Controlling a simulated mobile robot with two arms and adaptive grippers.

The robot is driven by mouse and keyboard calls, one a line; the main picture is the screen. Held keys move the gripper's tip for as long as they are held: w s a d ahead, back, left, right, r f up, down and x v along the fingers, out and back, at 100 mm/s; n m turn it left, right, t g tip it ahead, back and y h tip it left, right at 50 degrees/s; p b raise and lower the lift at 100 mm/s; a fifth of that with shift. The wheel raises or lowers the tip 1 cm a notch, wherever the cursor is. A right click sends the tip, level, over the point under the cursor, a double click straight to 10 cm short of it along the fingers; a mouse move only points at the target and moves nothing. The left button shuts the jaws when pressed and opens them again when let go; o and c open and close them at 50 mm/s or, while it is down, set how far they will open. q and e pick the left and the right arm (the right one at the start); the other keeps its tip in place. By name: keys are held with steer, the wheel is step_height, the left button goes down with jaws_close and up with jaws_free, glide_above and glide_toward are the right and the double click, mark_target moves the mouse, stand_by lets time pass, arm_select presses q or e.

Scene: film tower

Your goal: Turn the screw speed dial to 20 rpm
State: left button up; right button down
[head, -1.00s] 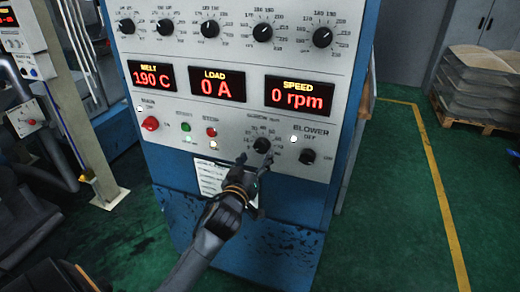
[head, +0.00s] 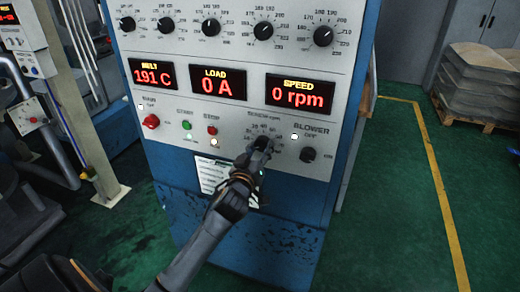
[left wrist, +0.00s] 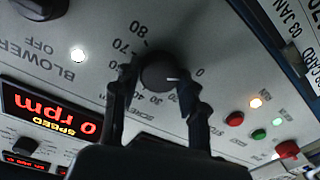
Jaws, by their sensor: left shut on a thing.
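The screw speed dial (left wrist: 160,70) is a round black knob with a white mark, on a scale with numbers from 0 to 80. In the left wrist view the mark points right, toward the 0 end. My left gripper (head: 262,143) is at the dial, with one finger on each side of it, shut on it. In the head view the gripper hides much of the dial and part of its scale. The speed display (head: 298,92) reads 0 rpm. My right gripper is not in view.
The blower knob (head: 308,155) sits just right of the dial. Green start (head: 187,125) and red stop (head: 212,130) buttons and a red main switch (head: 151,121) are to its left. The load display (head: 217,85) reads 0 A. Green floor is free at right.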

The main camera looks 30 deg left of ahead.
arm_select(q)
steer(key=shift+m, duration=0.3)
steer(key=shift+m+p, duration=0.45)
steer(key=shift+m, duration=0.35)
steer(key=m+p, duration=0.1)
steer(key=m, duration=0.2)
steer(key=shift+m, duration=0.3)
steer(key=m+p, duration=0.1)
steer(key=m, duration=0.3)
steer(key=shift+m, duration=0.4)
steer(key=shift+a+m, duration=0.1)
steer(key=shift+m, duration=0.6)
steer(key=o, duration=1.1)
steer(key=shift+o, duration=0.2)
